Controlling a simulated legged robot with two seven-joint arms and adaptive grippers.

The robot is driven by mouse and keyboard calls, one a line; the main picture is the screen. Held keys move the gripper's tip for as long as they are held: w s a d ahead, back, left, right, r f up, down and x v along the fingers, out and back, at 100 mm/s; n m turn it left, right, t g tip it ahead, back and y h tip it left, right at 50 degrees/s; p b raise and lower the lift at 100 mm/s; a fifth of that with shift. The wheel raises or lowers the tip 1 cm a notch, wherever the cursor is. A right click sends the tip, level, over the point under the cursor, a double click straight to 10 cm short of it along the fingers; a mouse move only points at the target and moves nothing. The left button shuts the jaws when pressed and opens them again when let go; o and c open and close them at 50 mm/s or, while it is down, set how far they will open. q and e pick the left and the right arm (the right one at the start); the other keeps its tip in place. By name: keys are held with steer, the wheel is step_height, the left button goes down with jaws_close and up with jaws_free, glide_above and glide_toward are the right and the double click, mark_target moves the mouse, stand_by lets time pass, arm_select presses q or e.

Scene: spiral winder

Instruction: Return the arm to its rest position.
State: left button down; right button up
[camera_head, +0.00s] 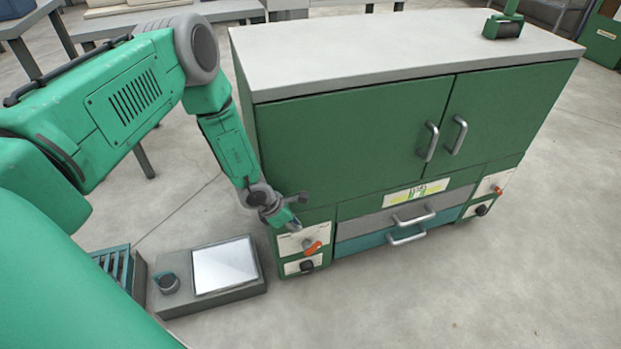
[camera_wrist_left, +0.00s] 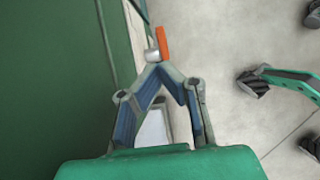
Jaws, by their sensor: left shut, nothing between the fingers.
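My left arm reaches in from the left in the head view. My left gripper (camera_head: 294,225) hangs at the front left of the green cabinet (camera_head: 345,140), just above the panel with an orange-handled knob (camera_head: 312,247). In the left wrist view the fingers of my left gripper (camera_wrist_left: 160,70) come together at the tips with nothing between them. The orange handle (camera_wrist_left: 162,42) shows just beyond the fingertips there, beside the cabinet side (camera_wrist_left: 50,80). I cannot tell whether the fingertips touch the knob. My right gripper is in neither view.
A low grey box with a white pad (camera_head: 225,266) and a black knob (camera_head: 168,283) stands on the floor below my left arm. Cabinet door handles (camera_head: 428,141) and drawer handles (camera_head: 407,236) stick out. The floor in front of the cabinet is clear.

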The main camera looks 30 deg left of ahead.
arm_select(q)
steer(key=s+d+r+m+g+y+p, duration=0.25)
steer(key=s+m, duration=0.45)
steer(key=s, duration=0.4)
steer(key=s+d+r+m+g+y+p, duration=0.15)
steer(key=s+m+g, duration=0.25)
steer(key=s+m, duration=0.5)
steer(key=s+d+r+m+t+p, duration=0.2)
steer(key=s+r+m, duration=0.6)
steer(key=m, duration=0.5)
step_height(320, 180, up, 2)
steer(key=shift+s+d+r+t+h+p, duration=0.15)
steer(key=shift+d+t+h+p, duration=0.2)
steer(key=shift+d+p, duration=0.2)
